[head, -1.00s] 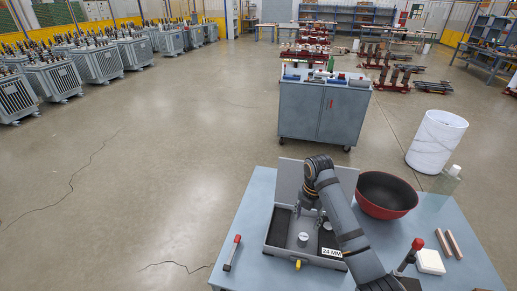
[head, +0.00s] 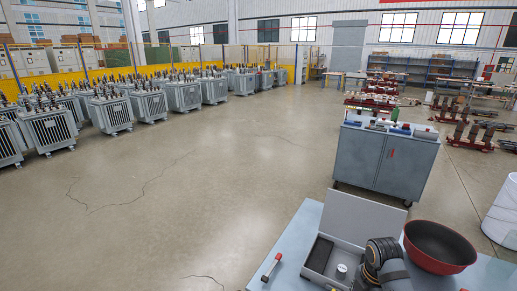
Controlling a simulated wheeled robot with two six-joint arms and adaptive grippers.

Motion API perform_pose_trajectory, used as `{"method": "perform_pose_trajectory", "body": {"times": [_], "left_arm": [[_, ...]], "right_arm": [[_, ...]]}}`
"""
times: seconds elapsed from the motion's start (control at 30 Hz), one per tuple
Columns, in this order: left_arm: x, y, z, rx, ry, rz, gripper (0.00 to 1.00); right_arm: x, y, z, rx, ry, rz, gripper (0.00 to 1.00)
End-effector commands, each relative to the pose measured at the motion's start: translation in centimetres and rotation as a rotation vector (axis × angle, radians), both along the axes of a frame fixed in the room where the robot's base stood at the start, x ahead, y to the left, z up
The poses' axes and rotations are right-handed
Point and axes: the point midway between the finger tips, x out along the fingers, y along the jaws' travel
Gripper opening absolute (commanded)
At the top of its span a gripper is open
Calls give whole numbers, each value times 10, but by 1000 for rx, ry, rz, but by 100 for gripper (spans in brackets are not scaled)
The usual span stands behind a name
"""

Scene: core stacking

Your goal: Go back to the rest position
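One arm of mine, coming in from the lower right, shows only as a dark banded joint (head: 383,252) and a grey link at the bottom edge. Its gripper is outside the picture, and my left arm does not show. The joint stands in front of the right part of an open grey case (head: 340,222) on the blue-grey table (head: 291,243). A small round metal piece (head: 341,271) sits in the case beside a black pad (head: 319,253).
A dark bowl with a red outside (head: 440,246) stands right of the arm. A red-handled tool (head: 271,267) lies left of the case. A grey cabinet (head: 385,160) stands beyond the table, and a white bin (head: 503,218) at the right edge. The floor at left is open.

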Motion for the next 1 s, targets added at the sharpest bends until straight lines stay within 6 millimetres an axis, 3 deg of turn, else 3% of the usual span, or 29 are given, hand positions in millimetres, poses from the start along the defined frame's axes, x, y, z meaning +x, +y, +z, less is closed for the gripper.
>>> {"method": "perform_pose_trajectory", "body": {"times": [0.2,0.47,0.7,1.0], "left_arm": [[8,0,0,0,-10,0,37],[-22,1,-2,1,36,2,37],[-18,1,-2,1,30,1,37],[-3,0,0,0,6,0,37]], "right_arm": [[-32,16,-21,4,-55,-313,54],[-87,38,-35,69,-161,-884,54],[-129,50,-28,166,-237,-1355,54],[-166,56,-9,290,-289,-1799,54]]}}
